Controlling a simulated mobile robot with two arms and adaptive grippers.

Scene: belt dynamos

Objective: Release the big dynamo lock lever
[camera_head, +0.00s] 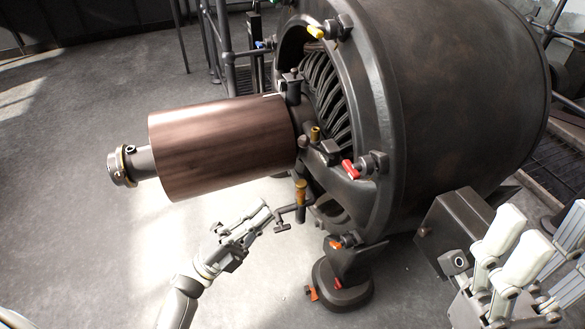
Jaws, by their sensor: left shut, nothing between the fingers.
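The big dynamo (460,90) is a dark metal drum with its round opening facing left. A copper-brown cylinder (220,145) sticks out of it. Around the front are a red lever (350,169), a yellow lever (316,32) and a dark crank-like lever (283,225) below a yellow-banded post (300,190). I cannot tell which one is the lock lever. My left gripper (262,215) is shut and empty, just left of the dark crank-like lever; contact is unclear. My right gripper (522,240) is large at the lower right, cut by the frame; its opening is unclear.
A round dark foot (342,285) with orange and red tabs stands on the floor below the dynamo. A dark metal box (455,235) sits beside my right gripper. Railings (225,55) stand behind. The grey floor (70,200) at left is clear.

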